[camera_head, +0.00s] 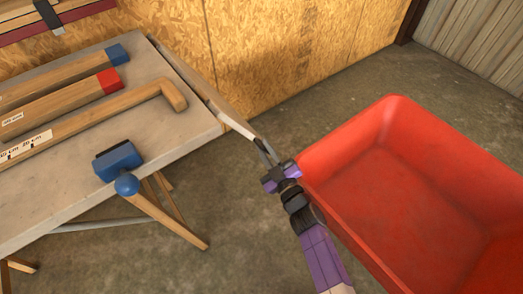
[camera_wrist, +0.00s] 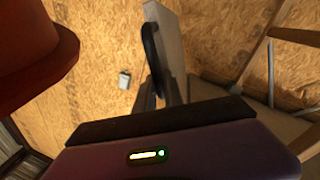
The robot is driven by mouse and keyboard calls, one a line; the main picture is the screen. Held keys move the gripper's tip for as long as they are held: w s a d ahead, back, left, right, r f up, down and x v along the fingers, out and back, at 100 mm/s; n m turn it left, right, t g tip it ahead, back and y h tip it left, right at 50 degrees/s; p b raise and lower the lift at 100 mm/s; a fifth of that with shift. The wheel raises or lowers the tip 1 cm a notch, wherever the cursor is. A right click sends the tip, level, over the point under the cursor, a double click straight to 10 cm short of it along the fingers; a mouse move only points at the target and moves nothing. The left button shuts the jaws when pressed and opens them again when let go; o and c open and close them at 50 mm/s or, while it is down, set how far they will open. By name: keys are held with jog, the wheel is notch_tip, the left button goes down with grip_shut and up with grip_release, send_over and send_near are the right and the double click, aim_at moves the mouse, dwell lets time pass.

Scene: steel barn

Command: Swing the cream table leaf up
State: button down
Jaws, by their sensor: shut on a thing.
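The cream table leaf (camera_head: 200,88) shows in the head view as a narrow strip along the right edge of the table (camera_head: 205,122), seen nearly edge-on. Its exact tilt is hard to tell. My gripper (camera_head: 265,150) is at the leaf's near end, right of the table corner, and is shut on it. In the wrist view, the pale panel of the leaf (camera_wrist: 172,32) stands between and beyond the fingers of my gripper (camera_wrist: 160,97). A dark rounded piece (camera_wrist: 152,50) lies along its left side. The exact contact is partly hidden.
A red tub (camera_head: 390,120) stands close to the right of my gripper; it also shows in the wrist view (camera_wrist: 35,65). A wood-panel wall (camera_head: 290,50) stands behind.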

jog(key=shift+r, duration=0.25)
jog(key=c, duration=1.5)
grip_release()
jog(key=shift+o, duration=0.2)
jog(key=shift+s, duration=0.1)
jog(key=p+v, duration=0.1)
jog(key=v, duration=0.7)
jog(key=shift+f, duration=0.15)
jog(key=shift+d+f, duration=0.1)
jog(key=shift+d, duration=0.05)
